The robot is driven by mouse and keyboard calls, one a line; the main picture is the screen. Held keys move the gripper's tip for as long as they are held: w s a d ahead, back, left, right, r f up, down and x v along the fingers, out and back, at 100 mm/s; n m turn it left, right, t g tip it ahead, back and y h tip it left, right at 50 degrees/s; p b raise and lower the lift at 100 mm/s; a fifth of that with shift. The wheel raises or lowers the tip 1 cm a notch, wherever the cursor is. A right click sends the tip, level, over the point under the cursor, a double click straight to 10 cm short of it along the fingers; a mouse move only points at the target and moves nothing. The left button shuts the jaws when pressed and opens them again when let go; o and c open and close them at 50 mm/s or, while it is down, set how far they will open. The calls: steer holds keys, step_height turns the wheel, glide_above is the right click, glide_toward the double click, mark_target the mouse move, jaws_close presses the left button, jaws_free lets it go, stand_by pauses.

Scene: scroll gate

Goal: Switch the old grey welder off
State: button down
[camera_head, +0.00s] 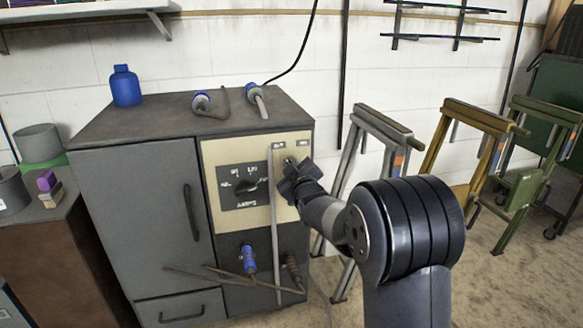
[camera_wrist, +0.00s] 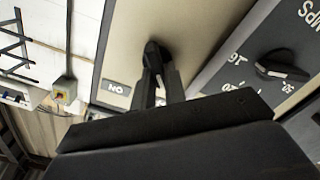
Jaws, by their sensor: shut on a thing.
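The old grey welder (camera_head: 140,190) is a dark grey cabinet with a cream control panel (camera_head: 222,155) at its right. My gripper (camera_head: 290,168) is at the panel's upper right, right of the amps dial (camera_head: 245,186). In the wrist view, my gripper's fingers (camera_wrist: 158,85) are closed around a small black switch lever (camera_wrist: 152,48) on the cream panel. A label (camera_wrist: 117,87) beside it reads ON, upside down in this view. The dial also shows in the wrist view (camera_wrist: 280,68). The switch's base is partly hidden by the fingers.
A pale upright bar (camera_head: 273,225) stands in front of the panel, just left of my gripper. Plugs and rods (camera_head: 248,262) stick out below. A blue bottle (camera_head: 126,87) stands on top. Folding trestles (camera_head: 380,130) stand to the right.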

steer(key=c, duration=1.5)
jaws_free()
steer(key=shift+o, duration=0.2)
steer(key=shift+s, duration=0.1)
steer(key=s+d+p, duration=0.1)
steer(key=s+d, duration=0.1)
steer(key=s, duration=0.8)
steer(key=shift+s+p, duration=0.25)
steer(key=shift+p, duration=0.15)
steer(key=shift+w, duration=0.1)
steer(key=w+a+b, duration=0.1)
steer(key=w+a, duration=0.1)
steer(key=w, duration=0.8)
steer(key=shift+w+b, duration=0.25)
steer(key=shift+b, duration=0.1)
